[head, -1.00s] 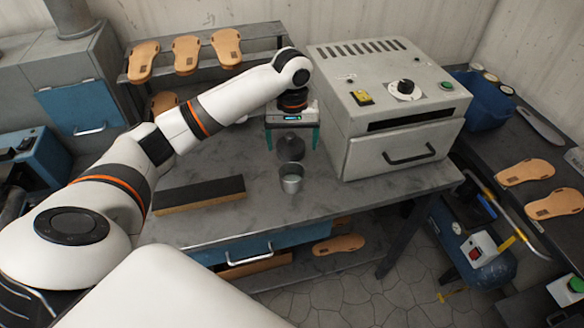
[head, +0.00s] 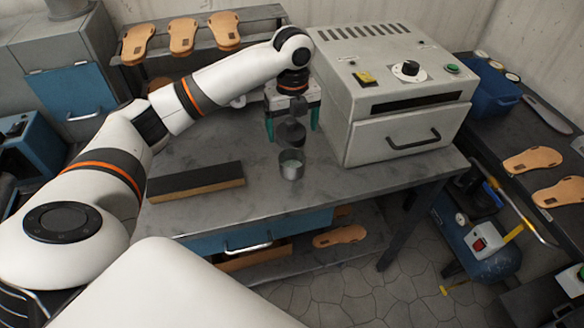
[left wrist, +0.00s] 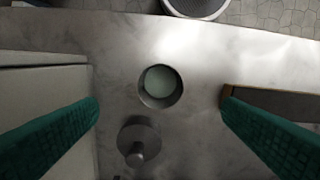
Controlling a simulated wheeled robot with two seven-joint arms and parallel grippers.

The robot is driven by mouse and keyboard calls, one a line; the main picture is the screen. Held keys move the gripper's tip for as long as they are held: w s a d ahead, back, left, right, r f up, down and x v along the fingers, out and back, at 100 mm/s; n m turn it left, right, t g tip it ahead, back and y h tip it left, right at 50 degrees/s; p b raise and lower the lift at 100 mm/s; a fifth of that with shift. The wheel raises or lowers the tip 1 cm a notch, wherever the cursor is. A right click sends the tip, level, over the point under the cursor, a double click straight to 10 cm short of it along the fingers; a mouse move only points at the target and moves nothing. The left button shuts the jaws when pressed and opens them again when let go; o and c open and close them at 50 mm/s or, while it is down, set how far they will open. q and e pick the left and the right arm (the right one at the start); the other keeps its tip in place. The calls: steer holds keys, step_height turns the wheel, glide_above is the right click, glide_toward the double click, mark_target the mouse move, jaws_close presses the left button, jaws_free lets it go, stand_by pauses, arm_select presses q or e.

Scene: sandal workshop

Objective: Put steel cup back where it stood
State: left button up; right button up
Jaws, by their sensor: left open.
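The steel cup (head: 291,166) stands upright on the grey workbench (head: 225,225), near its front edge. It also shows in the left wrist view (left wrist: 160,85), with something pale green inside. My left gripper (head: 292,133) is above the bench, a little behind the cup, with its green fingers apart and nothing between them. In the left wrist view (left wrist: 160,125) the cup lies below, between the finger lines and clear of both. A dark round piece with a knob (left wrist: 138,138) stands on the bench beside the cup; it is partly seen in the head view (head: 291,134). My right gripper is not in view.
A large grey oven-like box (head: 395,95) stands close on the right of the gripper. A dark block with a wooden edge (head: 196,181) lies to the left of the cup. A rack with sandal soles (head: 182,36) is behind. The bench between block and cup is bare.

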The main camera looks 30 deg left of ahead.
arm_select(q)
steer(key=m+p, duration=0.1)
steer(key=p, duration=0.1)
glide_toward(292, 159)
steer(key=s+d+f, duration=0.1)
steer(key=s+d, duration=0.1)
steer(key=s, duration=0.1)
steer(key=f, duration=0.2)
steer(key=f+p, duration=0.1)
steer(key=f, duration=0.2)
steer(key=shift+w+a+f+p, duration=0.15)
steer(key=shift+w+p, duration=0.05)
steer(key=shift+p, duration=0.1)
steer(key=shift+f, duration=0.3)
steer(key=shift+r, duration=0.15)
steer(key=c, duration=1.2)
